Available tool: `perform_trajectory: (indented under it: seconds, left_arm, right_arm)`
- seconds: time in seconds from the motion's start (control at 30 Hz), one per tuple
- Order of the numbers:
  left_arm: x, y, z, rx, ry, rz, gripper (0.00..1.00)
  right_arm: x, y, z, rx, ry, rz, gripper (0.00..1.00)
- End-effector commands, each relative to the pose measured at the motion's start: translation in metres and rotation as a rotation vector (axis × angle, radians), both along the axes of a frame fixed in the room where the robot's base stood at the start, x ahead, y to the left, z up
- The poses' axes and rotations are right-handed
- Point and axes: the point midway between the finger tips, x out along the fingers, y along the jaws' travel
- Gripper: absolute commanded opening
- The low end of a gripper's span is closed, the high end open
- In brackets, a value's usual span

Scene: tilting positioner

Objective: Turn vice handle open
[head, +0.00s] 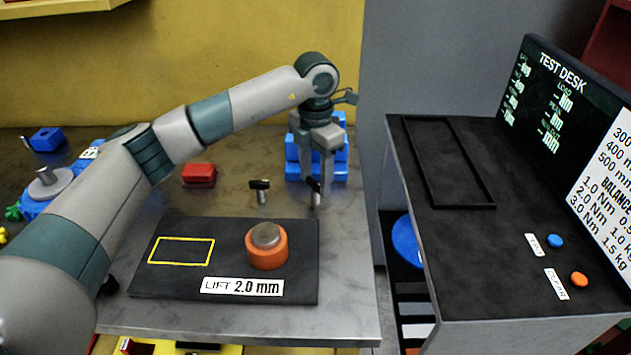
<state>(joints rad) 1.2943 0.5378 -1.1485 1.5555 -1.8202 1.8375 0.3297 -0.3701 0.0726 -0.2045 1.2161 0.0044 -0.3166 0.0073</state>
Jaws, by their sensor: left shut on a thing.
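A blue block-like body (292,152), which looks like the vice, stands at the back right of the bench, partly hidden behind my left gripper. My left gripper (318,172) points down in front of it, with its fingers close together. It is shut on a small dark handle (314,187), whose black end shows just below the fingertips. The fingers hide most of this handle and where it joins the vice. My right gripper is not in view.
A small black-topped post (260,188) stands left of the gripper. A black plate (190,278) carries an orange ring with a grey disc (266,246). A red block (199,174) lies behind it. A test desk (540,262) stands to the right, across a gap.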

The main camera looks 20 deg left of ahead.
Motion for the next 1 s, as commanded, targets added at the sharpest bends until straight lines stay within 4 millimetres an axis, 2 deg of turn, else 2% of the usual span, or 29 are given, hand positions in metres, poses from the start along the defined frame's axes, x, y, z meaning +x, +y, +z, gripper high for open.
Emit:
perform_trajectory:
  seconds: [0.2, 0.7, 1.0]
  left_arm:
    - [0.001, 0.000, -0.001, -0.001, -0.003, 0.207, 0.24]
    - [0.001, 0.001, 0.000, -0.001, -0.004, 0.669, 0.24]
    - [0.001, 0.001, 0.001, -0.002, -0.003, 0.847, 0.24]
  right_arm:
    - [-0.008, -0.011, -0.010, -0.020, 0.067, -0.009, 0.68]
    - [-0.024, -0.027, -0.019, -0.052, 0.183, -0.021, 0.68]
    - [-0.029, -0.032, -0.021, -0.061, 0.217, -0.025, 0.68]
